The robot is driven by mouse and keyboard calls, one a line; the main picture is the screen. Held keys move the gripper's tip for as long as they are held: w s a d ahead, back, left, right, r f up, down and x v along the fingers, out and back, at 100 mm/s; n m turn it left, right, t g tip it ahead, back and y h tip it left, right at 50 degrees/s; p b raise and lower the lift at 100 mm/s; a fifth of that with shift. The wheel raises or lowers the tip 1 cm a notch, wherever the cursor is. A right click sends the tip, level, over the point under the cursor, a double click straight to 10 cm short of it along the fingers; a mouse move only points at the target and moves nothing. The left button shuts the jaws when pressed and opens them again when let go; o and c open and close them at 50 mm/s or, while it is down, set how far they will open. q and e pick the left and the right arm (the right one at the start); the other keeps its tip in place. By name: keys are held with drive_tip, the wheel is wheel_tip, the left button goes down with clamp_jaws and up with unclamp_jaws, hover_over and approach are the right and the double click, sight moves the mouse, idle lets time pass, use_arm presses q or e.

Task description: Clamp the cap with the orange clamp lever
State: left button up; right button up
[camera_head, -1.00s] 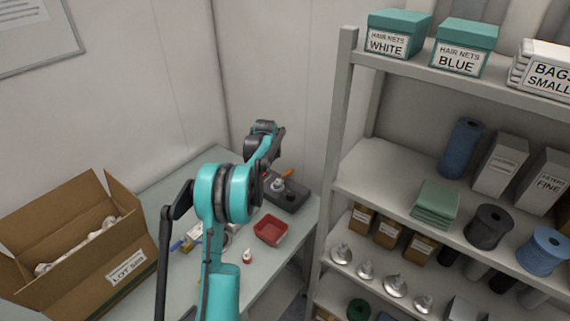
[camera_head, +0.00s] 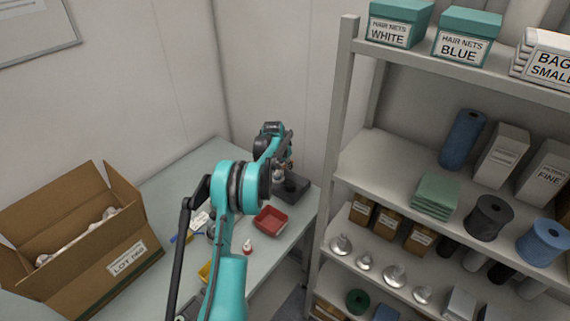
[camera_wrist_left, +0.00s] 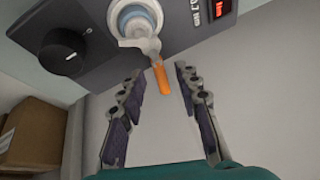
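The orange clamp lever (camera_wrist_left: 161,78) shows in the left wrist view, attached to a pale metal clamp beside a round white and blue part (camera_wrist_left: 136,18) on a grey machine (camera_wrist_left: 100,38). I cannot tell the cap apart from its holder there. My left gripper (camera_wrist_left: 158,72) is open, its two fingers on either side of the lever's orange end in the picture; no contact shows. In the head view, my left gripper (camera_head: 287,156) is over the dark machine (camera_head: 293,189) and hides the lever. My right gripper is in neither view.
An open cardboard box (camera_head: 125,265) stands at the left. A loaded shelf rack (camera_head: 342,120) stands close on the right.

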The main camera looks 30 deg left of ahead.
use_arm(q)
clamp_jaws()
drive_tip(key=shift+n+y, duration=0.5)
drive_tip(key=shift+n, duration=0.6)
drive_tip(key=shift+a, duration=0.1)
unclamp_jaws()
